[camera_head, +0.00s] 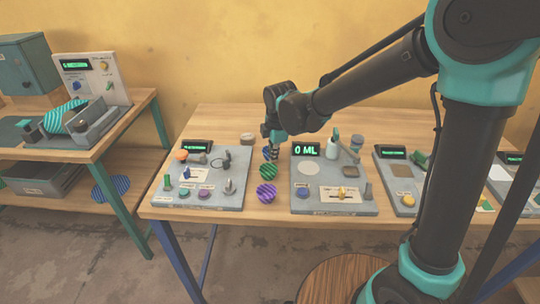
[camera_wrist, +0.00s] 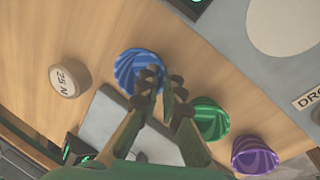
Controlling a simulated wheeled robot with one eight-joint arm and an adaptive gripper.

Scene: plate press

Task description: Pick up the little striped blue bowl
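The little striped blue bowl (camera_wrist: 129,68) lies on the wooden table in the wrist view. In the head view only part of this blue bowl (camera_head: 266,154) shows behind my gripper. My gripper (camera_wrist: 164,82) points down at the bowl, its two fingers apart with a narrow gap and nothing seen between them. The fingertips overlap the bowl's right edge in the wrist view; I cannot tell whether they touch it. In the head view my gripper (camera_head: 274,155) is over the strip of table between two grey panels.
A green striped bowl (camera_wrist: 209,121) and a purple striped bowl (camera_wrist: 254,155) lie in line with the blue one. A round block marked 25 N (camera_wrist: 69,80) is nearby. Grey panels with knobs stand left (camera_head: 205,199) and right (camera_head: 315,205).

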